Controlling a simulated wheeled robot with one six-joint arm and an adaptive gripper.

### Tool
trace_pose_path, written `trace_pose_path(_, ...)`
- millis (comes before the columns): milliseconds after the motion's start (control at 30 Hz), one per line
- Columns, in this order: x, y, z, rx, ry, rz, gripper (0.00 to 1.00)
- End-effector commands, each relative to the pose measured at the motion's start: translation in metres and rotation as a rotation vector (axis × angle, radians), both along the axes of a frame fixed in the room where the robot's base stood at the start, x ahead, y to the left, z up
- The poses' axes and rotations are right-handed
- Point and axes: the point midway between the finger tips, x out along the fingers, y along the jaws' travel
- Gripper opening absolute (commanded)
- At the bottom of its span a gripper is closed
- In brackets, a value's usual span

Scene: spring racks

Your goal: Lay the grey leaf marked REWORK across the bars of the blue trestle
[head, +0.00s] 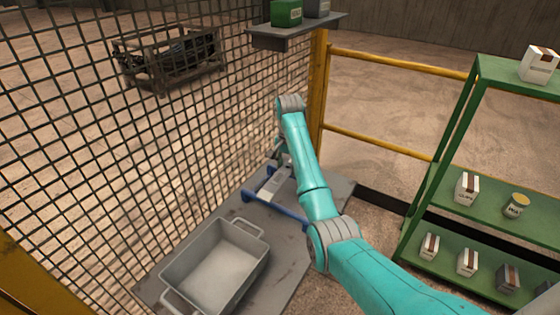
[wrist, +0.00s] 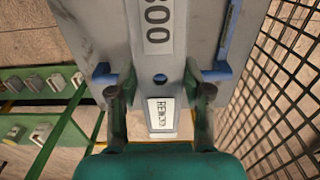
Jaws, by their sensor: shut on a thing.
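The grey leaf (wrist: 161,78) is a long light plate with a round hole, a label reading REWORK at its near end and a partly cut-off number label above. My gripper (wrist: 160,92) is shut on it, a finger at either side near the REWORK end. In the head view the leaf (head: 273,184) shows below my gripper (head: 283,160), over the blue trestle (head: 277,206) on the grey bench. Blue trestle parts (wrist: 103,73) show on both sides of the leaf in the wrist view. I cannot tell whether the leaf touches the bars.
A grey handled tray (head: 215,268) stands on the bench (head: 300,245) in front of the trestle. A wire mesh fence (head: 180,130) runs along the left. A green rack (head: 450,200) with boxes and a tin stands right. A small shelf (head: 297,32) hangs above.

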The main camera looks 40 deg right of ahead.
Motion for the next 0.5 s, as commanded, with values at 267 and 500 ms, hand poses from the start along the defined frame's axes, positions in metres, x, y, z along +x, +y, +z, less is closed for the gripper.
trace_pose_path(267, 0.0005, -0.0001, 0.0014, -0.001, -0.003, 0.0, 0.0)
trace_pose_path(500, -0.0001, 0.0016, -0.0046, -0.002, -0.002, 0.0, 0.0)
